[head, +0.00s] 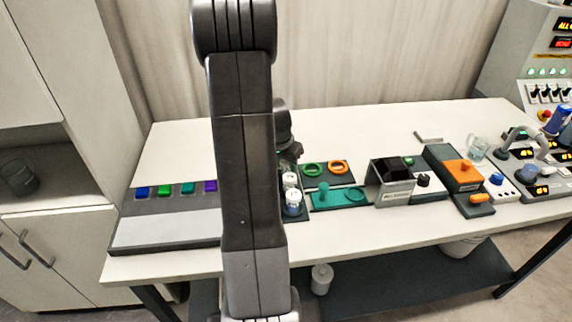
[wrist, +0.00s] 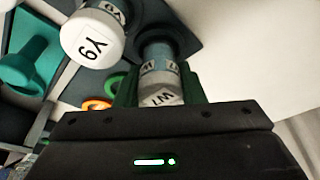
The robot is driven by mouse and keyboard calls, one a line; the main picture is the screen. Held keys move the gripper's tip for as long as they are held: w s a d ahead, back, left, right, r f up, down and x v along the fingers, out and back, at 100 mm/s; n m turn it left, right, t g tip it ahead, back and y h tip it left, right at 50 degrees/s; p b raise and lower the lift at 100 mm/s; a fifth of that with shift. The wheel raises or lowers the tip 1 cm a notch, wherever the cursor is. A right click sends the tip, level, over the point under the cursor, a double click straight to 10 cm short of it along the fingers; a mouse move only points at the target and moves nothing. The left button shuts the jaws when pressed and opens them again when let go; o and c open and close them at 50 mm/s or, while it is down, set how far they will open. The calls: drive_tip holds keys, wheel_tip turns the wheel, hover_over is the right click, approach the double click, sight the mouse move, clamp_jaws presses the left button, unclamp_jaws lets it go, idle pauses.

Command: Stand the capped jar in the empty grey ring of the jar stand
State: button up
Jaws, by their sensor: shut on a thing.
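In the head view the two jars show as the rear jar (head: 290,180) and the front jar (head: 293,203); my arm partly hides the stand (head: 300,213).
A dark plate with a green ring (head: 312,169) and an orange ring (head: 338,167) lies to the right, behind a teal fixture (head: 335,198). A panel with coloured blocks (head: 165,230) lies left. The back of the table (head: 380,130) is clear.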

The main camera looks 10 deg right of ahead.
drive_tip(key=shift+f, duration=0.3)
drive_tip(key=shift+f, duration=0.2)
drive_tip(key=o, duration=1)
drive_tip(key=shift+r, duration=0.15)
drive_tip(key=shift+a+r, duration=0.1)
drive_tip(key=shift+r, duration=0.45)
drive_tip(key=v, duration=1.1)
drive_tip(key=shift+b, duration=0.35)
